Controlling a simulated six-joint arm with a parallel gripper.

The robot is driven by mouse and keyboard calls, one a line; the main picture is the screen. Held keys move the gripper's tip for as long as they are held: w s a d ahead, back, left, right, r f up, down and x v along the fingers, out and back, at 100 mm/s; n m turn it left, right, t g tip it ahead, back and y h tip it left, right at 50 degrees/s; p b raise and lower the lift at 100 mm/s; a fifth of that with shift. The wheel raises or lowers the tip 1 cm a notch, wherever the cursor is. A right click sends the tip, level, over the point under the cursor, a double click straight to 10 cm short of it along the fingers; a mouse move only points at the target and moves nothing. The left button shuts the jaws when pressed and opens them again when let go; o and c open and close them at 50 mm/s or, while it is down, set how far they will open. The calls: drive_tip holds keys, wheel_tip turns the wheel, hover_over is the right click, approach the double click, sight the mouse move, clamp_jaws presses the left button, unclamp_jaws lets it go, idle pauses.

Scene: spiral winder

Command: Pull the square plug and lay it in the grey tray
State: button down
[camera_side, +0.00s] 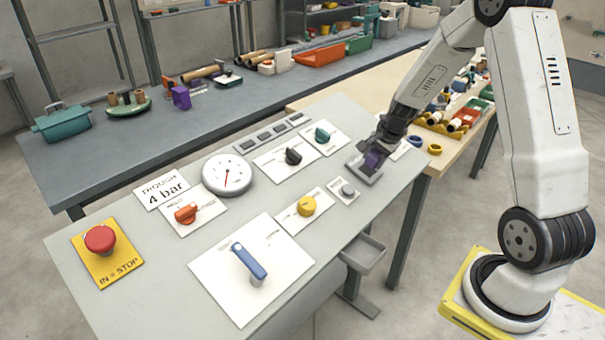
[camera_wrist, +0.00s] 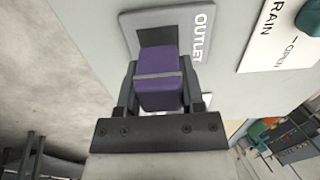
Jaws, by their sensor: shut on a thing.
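The purple square plug (camera_wrist: 158,88) is between the two fingers of my gripper (camera_wrist: 160,85), which is shut on it. In the side view the plug (camera_side: 373,159) shows small and partly hidden by my gripper, over a grey socket plate (camera_side: 359,171) near the panel's right edge. In the wrist view a dark square opening (camera_wrist: 157,35) in the plate shows just beyond the plug, beside the word OUTLET. I cannot tell whether the plug's far end is still inside it. The grey tray (camera_side: 363,256) hangs empty below the panel's right edge.
The panel carries a gauge (camera_side: 227,175), a red stop button (camera_side: 100,239), a blue lever (camera_side: 249,261), a yellow knob (camera_side: 307,205) and a grey knob (camera_side: 347,189) close to the socket. A wooden table (camera_side: 459,130) with coloured parts stands behind my gripper.

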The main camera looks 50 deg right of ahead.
sight(378, 152)
drive_tip(key=shift+s+r, duration=0.1)
drive_tip(key=shift+r, duration=0.15)
drive_tip(key=shift+s+r, duration=0.1)
drive_tip(key=shift+r, duration=0.2)
drive_tip(key=shift+s+r, duration=0.25)
drive_tip(key=shift+r, duration=0.45)
drive_tip(key=shift+s+r, duration=0.1)
drive_tip(key=shift+r, duration=0.2)
drive_tip(key=shift+r, duration=0.2)
